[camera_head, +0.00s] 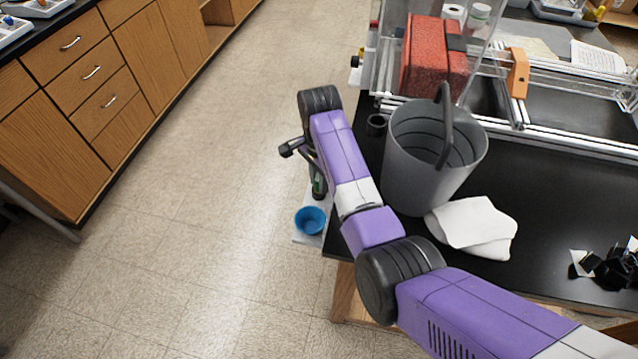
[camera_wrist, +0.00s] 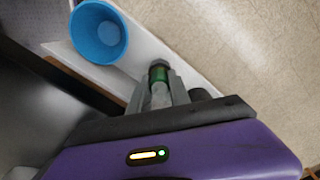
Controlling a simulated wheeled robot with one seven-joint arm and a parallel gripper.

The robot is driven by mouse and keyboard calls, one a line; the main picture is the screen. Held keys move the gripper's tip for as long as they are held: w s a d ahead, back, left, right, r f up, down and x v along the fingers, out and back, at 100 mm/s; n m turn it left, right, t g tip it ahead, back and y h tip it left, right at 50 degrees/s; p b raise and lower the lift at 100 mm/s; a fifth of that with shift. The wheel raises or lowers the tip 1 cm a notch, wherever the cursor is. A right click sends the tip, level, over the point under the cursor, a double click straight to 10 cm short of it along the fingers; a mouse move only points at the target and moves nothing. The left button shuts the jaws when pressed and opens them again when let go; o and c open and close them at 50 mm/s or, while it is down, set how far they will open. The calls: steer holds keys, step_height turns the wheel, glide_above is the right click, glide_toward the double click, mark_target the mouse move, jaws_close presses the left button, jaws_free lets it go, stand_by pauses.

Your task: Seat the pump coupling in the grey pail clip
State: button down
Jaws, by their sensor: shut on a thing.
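My gripper (camera_wrist: 157,94) points downward, shut on a small cylinder with a green band, which I take to be the pump coupling (camera_wrist: 159,74). In the head view my gripper (camera_head: 317,178) hangs left of the black table's edge, partly behind my arm, with a bit of green showing at its tip. The grey pail (camera_head: 418,172) stands upright on the table, its handle raised, right of my gripper and apart from it.
A blue cup (camera_head: 310,220) sits on a white sheet below the table edge. A white cloth (camera_head: 474,226) lies by the pail, and a small black ring (camera_head: 376,125) is beside it. Metal rails and a red block (camera_head: 424,58) stand behind. Open floor lies left.

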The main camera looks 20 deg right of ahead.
steer(key=shift+r, duration=0.1)
step_height(320, 180, up, 9)
steer(key=shift+w+f+b, duration=0.1)
steer(key=shift+b, duration=0.3)
step_height(320, 180, up, 11)
steer(key=p, duration=0.8)
